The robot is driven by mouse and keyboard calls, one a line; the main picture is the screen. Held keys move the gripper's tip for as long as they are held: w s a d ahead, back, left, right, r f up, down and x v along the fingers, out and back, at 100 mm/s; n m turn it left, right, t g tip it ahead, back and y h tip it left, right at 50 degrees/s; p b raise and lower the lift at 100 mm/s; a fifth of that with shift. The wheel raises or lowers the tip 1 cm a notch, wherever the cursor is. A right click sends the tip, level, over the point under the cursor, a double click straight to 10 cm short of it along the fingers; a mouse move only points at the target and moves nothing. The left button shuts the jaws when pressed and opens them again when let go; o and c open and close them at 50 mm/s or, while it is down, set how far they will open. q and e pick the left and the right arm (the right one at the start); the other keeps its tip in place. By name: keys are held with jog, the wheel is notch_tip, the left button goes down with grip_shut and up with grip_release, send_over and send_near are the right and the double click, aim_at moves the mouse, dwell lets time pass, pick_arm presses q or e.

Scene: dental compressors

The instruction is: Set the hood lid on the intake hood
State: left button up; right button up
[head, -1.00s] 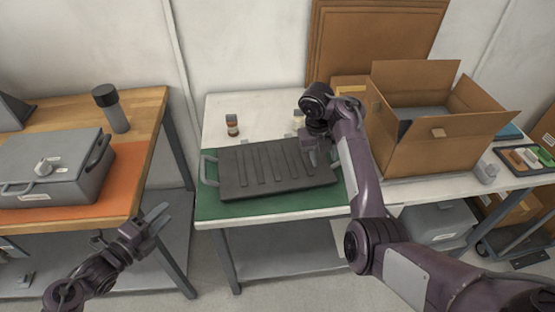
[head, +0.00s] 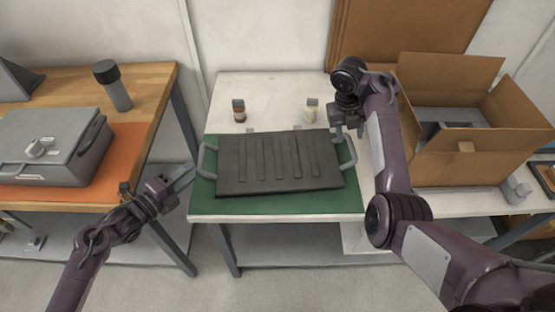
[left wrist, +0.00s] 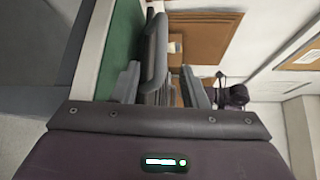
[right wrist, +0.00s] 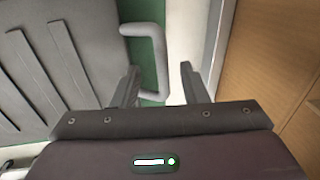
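The hood lid appears to be the dark ribbed panel (head: 282,163) with a grey handle at each end, lying flat on the green mat. I cannot make out a separate intake hood under it. My left gripper (head: 184,178) is open just left of the left handle (head: 204,160); in the left wrist view that handle (left wrist: 156,48) shows ahead between the fingers (left wrist: 160,85). My right gripper (head: 342,130) is open by the panel's far right corner. In the right wrist view the right handle (right wrist: 157,55) lies ahead, slightly left of centre between the fingers (right wrist: 160,85).
An open cardboard box (head: 470,150) stands to the right. On the left bench are a grey case (head: 50,150) on an orange mat and a dark-capped cylinder (head: 112,85). A gap separates the tables.

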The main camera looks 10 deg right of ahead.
aim_at(200, 162)
pick_arm(q)
jog(key=x, duration=0.5)
jog(key=shift+w+d, duration=0.2)
jog(key=shift+w, duration=0.05)
pick_arm(e)
jog(key=x, duration=0.5)
jog(key=shift+d+f, duration=0.15)
jog(key=shift+d, duration=0.05)
pick_arm(q)
jog(key=shift+x, duration=0.85)
pick_arm(e)
jog(key=shift+x, duration=0.95)
jog(key=shift+a, duration=0.1)
pick_arm(q)
grip_shut()
pick_arm(e)
grip_shut()
jog(key=shift+w, duration=0.1)
